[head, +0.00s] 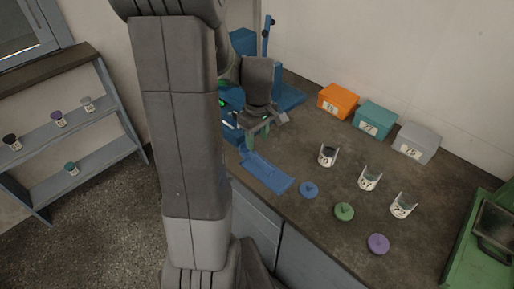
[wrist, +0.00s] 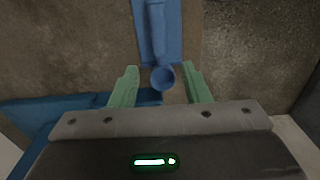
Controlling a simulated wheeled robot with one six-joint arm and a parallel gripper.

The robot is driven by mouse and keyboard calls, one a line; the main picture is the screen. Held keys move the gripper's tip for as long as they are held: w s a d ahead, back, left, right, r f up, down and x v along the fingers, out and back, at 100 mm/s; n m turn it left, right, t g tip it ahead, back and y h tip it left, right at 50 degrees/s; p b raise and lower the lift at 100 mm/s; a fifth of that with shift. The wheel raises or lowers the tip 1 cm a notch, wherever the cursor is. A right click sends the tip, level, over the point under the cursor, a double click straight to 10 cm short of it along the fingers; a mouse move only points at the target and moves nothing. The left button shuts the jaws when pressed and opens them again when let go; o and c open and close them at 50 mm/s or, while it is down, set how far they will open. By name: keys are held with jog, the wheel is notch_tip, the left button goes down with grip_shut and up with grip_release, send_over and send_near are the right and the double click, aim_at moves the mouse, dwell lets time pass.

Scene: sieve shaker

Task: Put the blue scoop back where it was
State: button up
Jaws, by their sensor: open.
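The blue scoop (wrist: 156,30) lies along a flat blue mat (wrist: 176,42) in the wrist view, with its round end (wrist: 163,77) past the mat's near edge. In the head view the mat (head: 272,180) lies at the front edge of the bench, and the scoop is hard to make out against it. My gripper (head: 255,142) is over the mat's far-left end. In the wrist view its two green fingers (wrist: 160,80) are open, one on each side of the scoop's round end. I see gaps on both sides, so the scoop is not clamped.
Blue equipment (head: 288,97) stands behind my gripper. Right of the mat are blue, green and purple lids (head: 344,211) and several labelled cups (head: 369,179). Orange, teal and grey boxes (head: 375,120) line the wall. A green machine (head: 490,235) is at far right, shelves (head: 75,140) at left.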

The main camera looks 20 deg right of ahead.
jog(key=shift+r, duration=2.65)
